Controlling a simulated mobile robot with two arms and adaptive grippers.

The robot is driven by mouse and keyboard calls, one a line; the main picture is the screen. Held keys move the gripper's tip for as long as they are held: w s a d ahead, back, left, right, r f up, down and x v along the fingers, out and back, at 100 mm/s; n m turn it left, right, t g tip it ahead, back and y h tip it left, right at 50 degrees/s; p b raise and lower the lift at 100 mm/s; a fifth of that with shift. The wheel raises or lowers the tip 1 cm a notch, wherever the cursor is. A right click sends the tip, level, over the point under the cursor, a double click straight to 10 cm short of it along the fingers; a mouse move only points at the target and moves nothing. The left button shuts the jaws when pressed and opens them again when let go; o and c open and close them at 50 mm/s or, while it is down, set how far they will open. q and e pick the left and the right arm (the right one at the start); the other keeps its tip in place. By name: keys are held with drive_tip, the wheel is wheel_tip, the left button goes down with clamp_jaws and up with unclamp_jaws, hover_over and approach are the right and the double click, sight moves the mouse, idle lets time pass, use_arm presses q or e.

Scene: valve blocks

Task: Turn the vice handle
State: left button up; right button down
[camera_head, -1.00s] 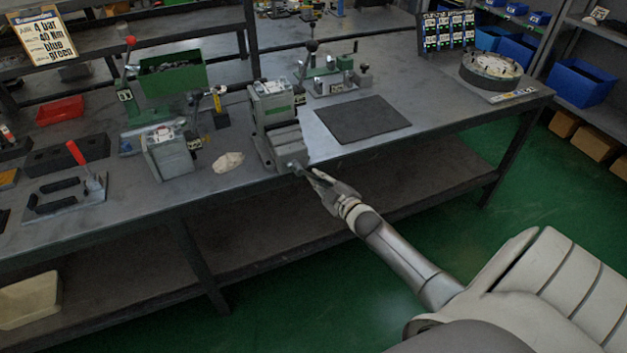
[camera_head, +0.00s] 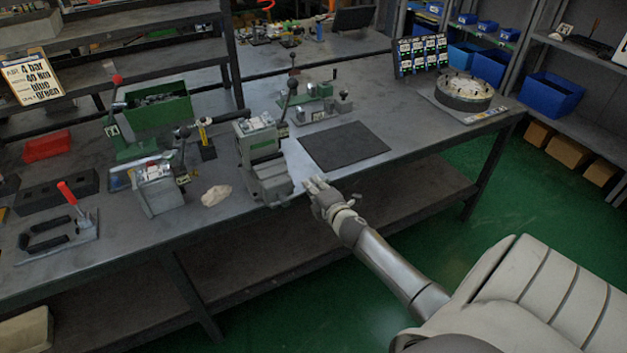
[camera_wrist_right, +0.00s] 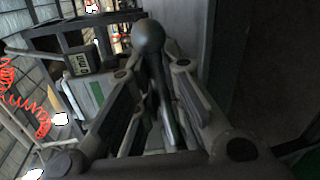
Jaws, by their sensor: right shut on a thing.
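The grey-green vice (camera_head: 264,160) stands at the front edge of the bench in the head view, with a white-topped part in its upper end. Its handle (camera_head: 296,197) sticks out at the front, toward my right gripper (camera_head: 312,186), which is just right of the vice. In the right wrist view a dark handle bar with a ball end (camera_wrist_right: 148,38) lies between the two fingers of my right gripper (camera_wrist_right: 150,95). The fingers are closed on it. The far end of the handle is hidden. My left gripper is not in view.
A dark mat (camera_head: 345,146) lies right of the vice. A grey block (camera_head: 158,188) and a pale cloth (camera_head: 216,195) are to its left. A green lever fixture (camera_head: 318,90) stands behind. A round fixture (camera_head: 465,90) sits at the far right of the bench.

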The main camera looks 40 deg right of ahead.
drive_tip(key=shift+a+r+n+h+p, duration=0.2)
drive_tip(key=shift+r+n+h+p, duration=0.05)
drive_tip(key=shift+r+n, duration=0.4)
drive_tip(key=shift+a+r+n+h+p, duration=0.15)
drive_tip(key=shift+r+n+h+p, duration=0.1)
drive_tip(key=shift+r+n, duration=0.35)
drive_tip(key=c, duration=1.5)
unclamp_jaws()
drive_tip(key=v, duration=1.2)
